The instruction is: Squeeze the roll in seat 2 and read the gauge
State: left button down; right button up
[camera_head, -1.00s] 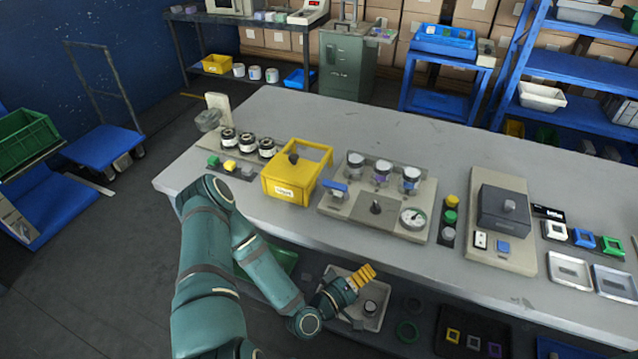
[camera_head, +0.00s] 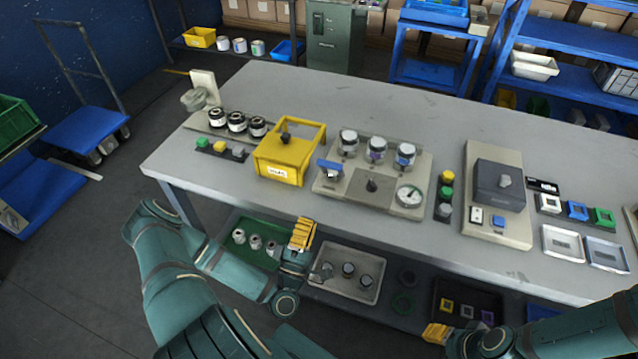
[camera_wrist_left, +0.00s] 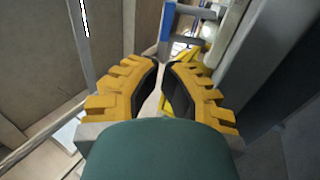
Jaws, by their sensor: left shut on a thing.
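The gauge station (camera_head: 326,184) on the bench holds three rolls in a row: left (camera_head: 348,142), middle (camera_head: 377,150) and right (camera_head: 405,155). No seat numbers are readable. A round white gauge (camera_head: 408,196) sits at its front right; its reading is too small to tell. A dark knob (camera_head: 371,185) and a blue-topped part (camera_head: 329,169) stand beside it. My left gripper (camera_head: 302,232) is in front of the bench edge, apart from the station. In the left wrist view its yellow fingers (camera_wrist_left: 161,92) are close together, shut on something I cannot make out. My right gripper (camera_head: 436,333) is at the lower right, its fingers unclear.
A yellow box (camera_head: 271,163) and several dark rolls (camera_head: 237,122) stand left of the station. A grey press-like device (camera_head: 499,184) stands right. Below the bench, a green tray (camera_head: 264,225) and a grey tray (camera_head: 378,262) hold small parts. The bench's front strip is clear.

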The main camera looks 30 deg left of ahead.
pick_arm(q)
jog(key=x, duration=1.3)
jog(key=shift+w+r+p, duration=0.25)
jog(key=shift+w+p, duration=0.1)
jog(key=shift+p, duration=0.05)
pick_arm(e)
jog(key=shift+w+r, duration=0.1)
jog(key=shift+r, duration=0.3)
pick_arm(q)
jog(key=shift+a, duration=0.15)
pick_arm(e)
jog(key=shift+d+r, duration=0.1)
jog(key=shift+r, duration=0.05)
